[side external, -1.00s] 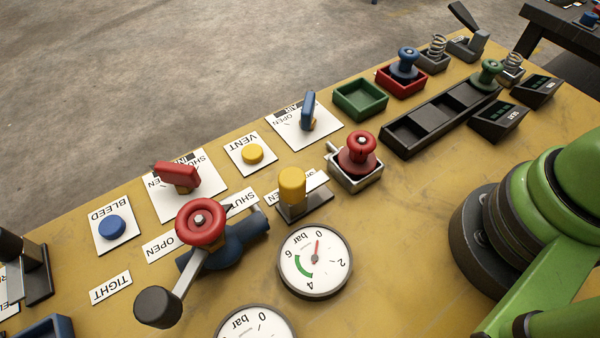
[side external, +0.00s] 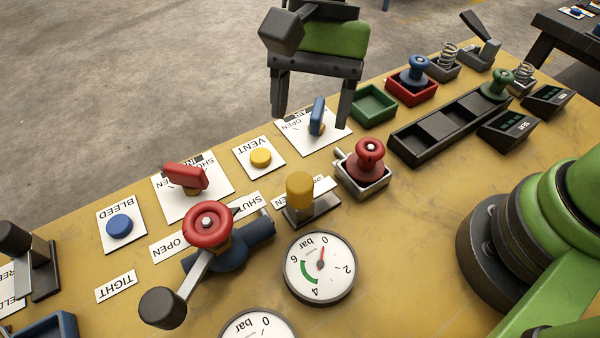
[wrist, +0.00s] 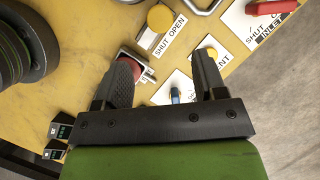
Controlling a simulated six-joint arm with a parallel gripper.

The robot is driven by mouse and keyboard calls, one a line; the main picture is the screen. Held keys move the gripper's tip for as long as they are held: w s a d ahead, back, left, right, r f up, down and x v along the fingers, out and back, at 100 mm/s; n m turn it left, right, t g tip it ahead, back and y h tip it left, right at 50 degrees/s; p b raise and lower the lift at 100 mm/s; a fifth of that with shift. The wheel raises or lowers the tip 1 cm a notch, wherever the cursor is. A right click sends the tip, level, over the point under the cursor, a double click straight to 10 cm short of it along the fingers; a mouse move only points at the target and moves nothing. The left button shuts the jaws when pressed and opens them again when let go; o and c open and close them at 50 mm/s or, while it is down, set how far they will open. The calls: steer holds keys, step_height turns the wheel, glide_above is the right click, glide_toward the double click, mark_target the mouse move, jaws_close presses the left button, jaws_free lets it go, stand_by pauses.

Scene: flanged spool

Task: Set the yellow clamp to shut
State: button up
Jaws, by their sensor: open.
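The yellow clamp (side external: 300,190) stands in the middle of the bench, its yellow grip upright on a dark base plate. The grip partly hides its label in the side external view. In the wrist view the clamp's yellow top (wrist: 160,18) is near the upper edge, beside a label (wrist: 170,37) reading SHUT and OPEN. My gripper (side external: 311,114) points down, open and empty, above the far side of the bench near the blue AIR handle (side external: 317,116). It is apart from the clamp. Its two spread fingers (wrist: 165,60) also show in the wrist view.
A red spool (side external: 368,158) sits in a metal holder right of the clamp. A red handwheel valve (side external: 207,223) with a black-knobbed lever is to its left, a pressure gauge (side external: 319,267) in front. The yellow VENT button (side external: 260,158) lies behind. Green (side external: 373,104) and red trays are farther right.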

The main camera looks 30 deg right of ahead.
mark_target(301, 179)
steer(key=x, duration=1.1)
steer(key=shift+s+a+f, duration=0.1)
steer(key=shift+f, duration=0.05)
